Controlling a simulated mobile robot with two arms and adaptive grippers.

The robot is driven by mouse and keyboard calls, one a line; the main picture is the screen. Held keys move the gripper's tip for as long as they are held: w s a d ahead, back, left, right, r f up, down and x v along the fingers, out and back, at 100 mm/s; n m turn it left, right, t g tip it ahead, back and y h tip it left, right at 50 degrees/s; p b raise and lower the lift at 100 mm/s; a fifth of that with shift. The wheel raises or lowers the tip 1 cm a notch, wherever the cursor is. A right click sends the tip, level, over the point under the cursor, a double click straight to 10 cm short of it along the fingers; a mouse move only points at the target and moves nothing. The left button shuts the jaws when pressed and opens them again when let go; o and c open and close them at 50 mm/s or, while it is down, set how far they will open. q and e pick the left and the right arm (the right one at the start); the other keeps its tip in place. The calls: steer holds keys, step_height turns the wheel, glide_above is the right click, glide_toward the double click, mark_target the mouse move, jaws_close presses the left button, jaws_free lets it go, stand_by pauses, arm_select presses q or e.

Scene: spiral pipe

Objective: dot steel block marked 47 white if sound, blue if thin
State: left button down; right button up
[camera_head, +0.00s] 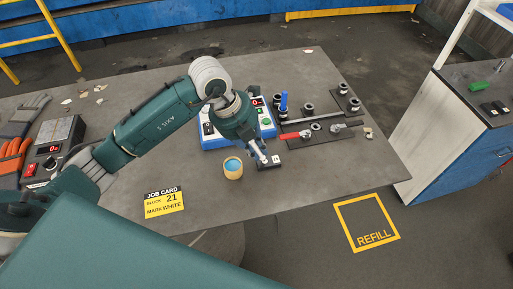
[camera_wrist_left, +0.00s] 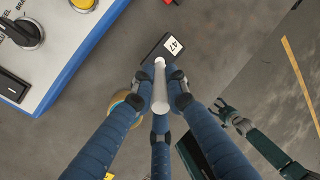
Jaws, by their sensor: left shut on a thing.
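The steel block (camera_head: 268,163) is dark, with a white label; it lies flat on the grey table. In the left wrist view the block (camera_wrist_left: 153,52) shows its label, 47. My left gripper (camera_head: 262,158) has blue fingers shut around a white stick-like tool (camera_wrist_left: 160,88). The tool's end overlaps the block's near edge in the wrist view; I cannot tell whether it touches. No dot shows on the visible part of the block. My right gripper (camera_wrist_left: 232,117) seems to be the small dark hand at lower right in the wrist view; its finger state is unclear.
A tan cup with blue inside (camera_head: 232,170) stands left of the block. A blue-and-white device (camera_head: 215,139) is behind. A dark mat (camera_head: 328,139) holds pipe fittings and a red-handled tool. The job card (camera_head: 164,202) reads block 21, mark white.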

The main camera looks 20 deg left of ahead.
arm_select(q)
steer(key=shift+s, duration=0.1)
stand_by(0.4)
steer(key=shift+r+p, duration=2.4)
steer(key=shift+r, duration=1.1)
